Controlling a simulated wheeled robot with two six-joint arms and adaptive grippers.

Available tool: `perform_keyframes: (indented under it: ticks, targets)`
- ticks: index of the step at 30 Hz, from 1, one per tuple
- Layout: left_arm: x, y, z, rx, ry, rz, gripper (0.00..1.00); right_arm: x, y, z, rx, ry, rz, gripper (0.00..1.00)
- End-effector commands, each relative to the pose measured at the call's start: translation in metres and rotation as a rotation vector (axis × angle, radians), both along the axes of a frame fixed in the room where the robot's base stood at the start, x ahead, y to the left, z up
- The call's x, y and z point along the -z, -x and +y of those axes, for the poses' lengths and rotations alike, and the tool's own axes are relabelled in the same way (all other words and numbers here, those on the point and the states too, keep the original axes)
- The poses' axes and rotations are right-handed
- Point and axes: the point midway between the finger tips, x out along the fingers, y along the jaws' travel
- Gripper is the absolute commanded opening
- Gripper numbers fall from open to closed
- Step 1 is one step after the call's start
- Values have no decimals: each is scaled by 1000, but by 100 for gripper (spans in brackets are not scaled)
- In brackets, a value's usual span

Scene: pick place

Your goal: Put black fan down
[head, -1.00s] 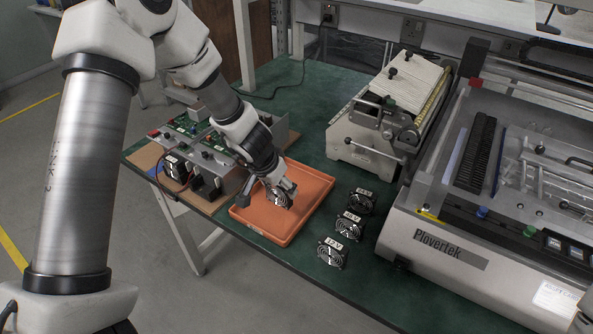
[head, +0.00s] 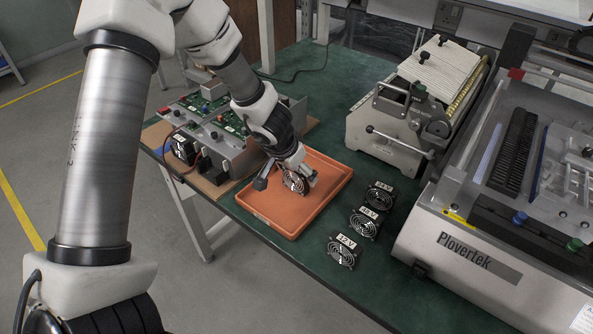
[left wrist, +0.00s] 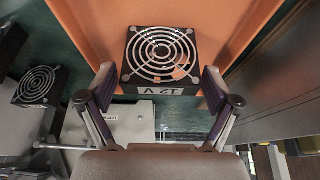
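A black fan (head: 296,183) with a silver ring grille is at the orange tray (head: 331,197), under my left gripper (head: 287,181). In the left wrist view this fan (left wrist: 161,54), labelled 12 V, is between and just beyond the fingertips (left wrist: 158,90), with a narrow gap showing on each side. The left gripper looks open around it. The orange tray (left wrist: 90,22) shows behind the fan. Whether the fan's underside touches the tray floor is hidden. My right gripper is not in view.
Three similar fans stand in a row on the green table right of the tray: the near one (head: 344,251), the middle one (head: 366,222) and the far one (head: 380,196). A circuit-board unit (head: 213,135) is left of the tray. A large Plovertek machine (head: 480,245) is at right.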

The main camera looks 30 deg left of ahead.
Motion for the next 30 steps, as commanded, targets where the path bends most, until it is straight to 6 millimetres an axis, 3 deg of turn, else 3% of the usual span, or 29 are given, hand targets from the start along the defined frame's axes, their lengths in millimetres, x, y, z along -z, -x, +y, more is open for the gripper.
perform_keyframes:
  ticks: [11,14,24,30]
  targets:
    - [-6,0,0,1,0,-1,97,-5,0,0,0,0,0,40]
    - [-22,5,0,0,1,-1,97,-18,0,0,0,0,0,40]
    - [-103,37,3,0,2,-1,97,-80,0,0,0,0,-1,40]
    - [-116,46,3,0,1,0,97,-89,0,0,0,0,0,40]
